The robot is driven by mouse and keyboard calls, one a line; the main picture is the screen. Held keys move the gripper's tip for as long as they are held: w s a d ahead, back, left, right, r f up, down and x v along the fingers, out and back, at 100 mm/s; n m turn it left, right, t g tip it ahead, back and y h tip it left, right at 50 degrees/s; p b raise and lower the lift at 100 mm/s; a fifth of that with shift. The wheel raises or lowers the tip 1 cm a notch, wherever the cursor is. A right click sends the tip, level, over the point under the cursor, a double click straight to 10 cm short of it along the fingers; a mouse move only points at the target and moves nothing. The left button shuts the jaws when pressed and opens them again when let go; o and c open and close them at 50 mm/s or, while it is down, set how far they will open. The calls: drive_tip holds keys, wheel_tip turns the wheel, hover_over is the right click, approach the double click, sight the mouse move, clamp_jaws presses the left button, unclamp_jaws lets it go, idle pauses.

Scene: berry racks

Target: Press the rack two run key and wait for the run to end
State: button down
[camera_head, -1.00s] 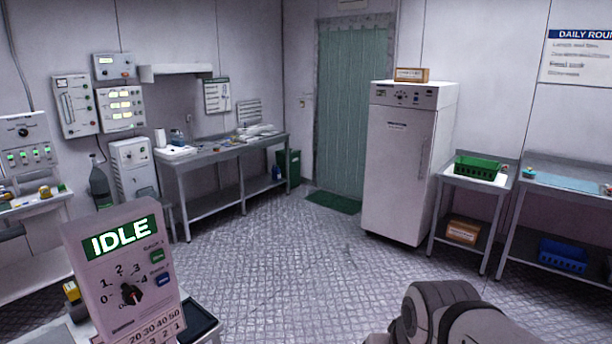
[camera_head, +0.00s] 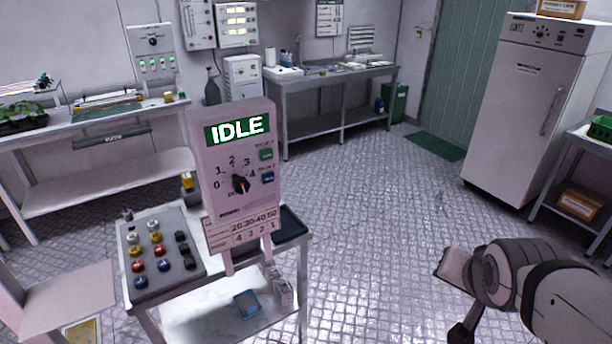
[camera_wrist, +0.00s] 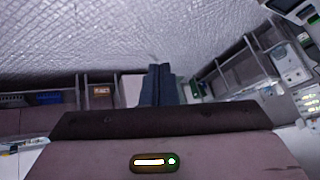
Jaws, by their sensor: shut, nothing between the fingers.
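An upright pale panel (camera_head: 222,185) stands at the left of the head view. Its green display (camera_head: 237,130) reads IDLE. A green key (camera_head: 266,155) and a blue key (camera_head: 268,178) sit to the dial's right. Their labels are too small to read, so I cannot tell which is rack two's. My gripper (camera_wrist: 160,72) is shut and empty in the wrist view, above open floor. In the head view my arm is at lower right, well apart from the panel.
The panel stands on a small cart (camera_head: 218,268) with a grey board (camera_head: 160,255) of several coloured round caps. A bench (camera_head: 60,130) runs along the left wall. A white cabinet (camera_head: 530,120) stands right. Textured floor (camera_head: 370,210) between is clear.

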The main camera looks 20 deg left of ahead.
sight(268, 179)
drive_tip(key=w+a+r+m+t+y+b, duration=0.1)
drive_tip(key=w+a+m+t+y+b, duration=0.2)
drive_tip(key=a, duration=0.6)
drive_tip(key=w+a+m+t+y+b, duration=0.1)
drive_tip(key=w+a+t+y+b, duration=0.1)
drive_tip(key=a+y, duration=0.5)
drive_tip(key=s+a+r+m+g+y+b, duration=0.1)
drive_tip(key=s+a+r+y, duration=0.1)
drive_tip(key=a, duration=0.8)
drive_tip(key=shift+s+a+r+y+b, duration=0.2)
drive_tip(key=shift+s+r+y+b, duration=0.15)
drive_tip(key=shift+s+y, duration=0.55)
drive_tip(key=shift+s, duration=0.1)
drive_tip(key=p+x, duration=0.1)
drive_tip(key=x, duration=0.5)
drive_tip(key=p+x, duration=0.1)
drive_tip(key=x, duration=0.6)
drive_tip(key=shift+a+f, duration=0.2)
drive_tip(key=shift+a, duration=0.05)
drive_tip(key=shift+w+a, duration=0.1)
drive_tip(key=shift+w, duration=0.15)
